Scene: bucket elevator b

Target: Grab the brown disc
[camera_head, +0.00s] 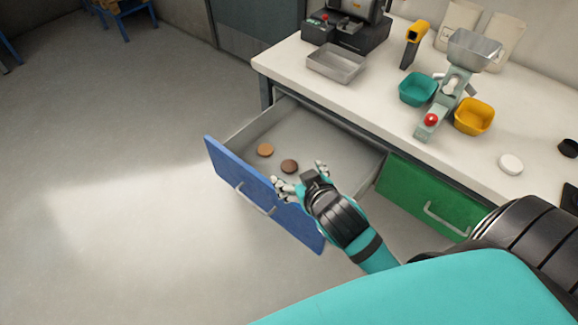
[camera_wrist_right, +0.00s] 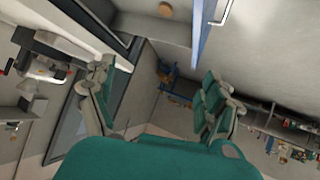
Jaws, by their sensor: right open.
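A dark brown disc (camera_head: 289,166) lies flat in the open blue-fronted drawer (camera_head: 320,135). A lighter tan disc (camera_head: 265,150) lies beside it, to the left and a little farther back, apart from it. My right gripper (camera_head: 302,177) is open and empty, close to the dark brown disc, over the drawer's front right part. In the right wrist view the open fingers (camera_wrist_right: 158,75) have nothing between them. One disc (camera_wrist_right: 166,8) shows there at the top edge and looks tan. My left gripper is not in view.
The blue drawer front (camera_head: 250,195) stands near the gripper. A closed green drawer (camera_head: 430,200) is to the right. The counter above holds a metal tray (camera_head: 336,64), teal bin (camera_head: 418,89), yellow bin (camera_head: 474,115) and white disc (camera_head: 510,164). Floor at left is clear.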

